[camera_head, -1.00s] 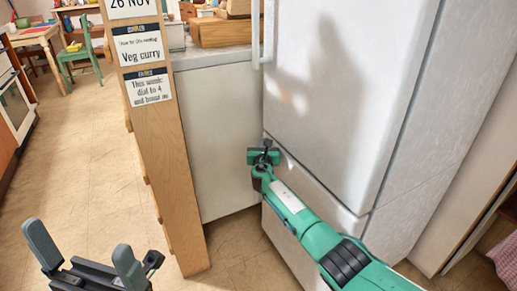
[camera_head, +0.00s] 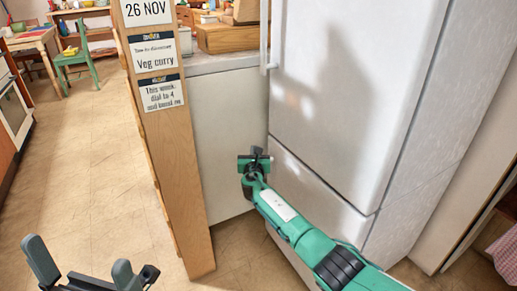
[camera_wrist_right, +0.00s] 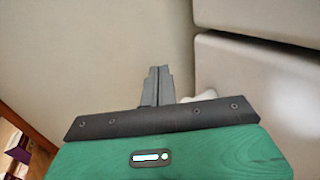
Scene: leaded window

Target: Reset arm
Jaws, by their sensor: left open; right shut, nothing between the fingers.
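My right arm (camera_head: 297,227) is green and comes in from the lower right of the head view. Its gripper (camera_head: 256,152) is in front of the lower part of the white fridge's left edge, beside the pale cabinet side. In the right wrist view the right gripper's dark fingers (camera_wrist_right: 158,72) are together with nothing between them. My left gripper (camera_head: 80,252) is at the bottom left of the head view, dark grey, with its two fingers spread and empty above the floor. Its lower part is cut off by the frame.
The white fridge (camera_head: 345,95) stands right of centre, with a gap between its upper and lower doors. A wooden post (camera_head: 180,190) with notes is left of the pale cabinet (camera_head: 228,140). A green chair (camera_head: 75,62) stands far back left. The floor (camera_head: 80,170) at left is clear.

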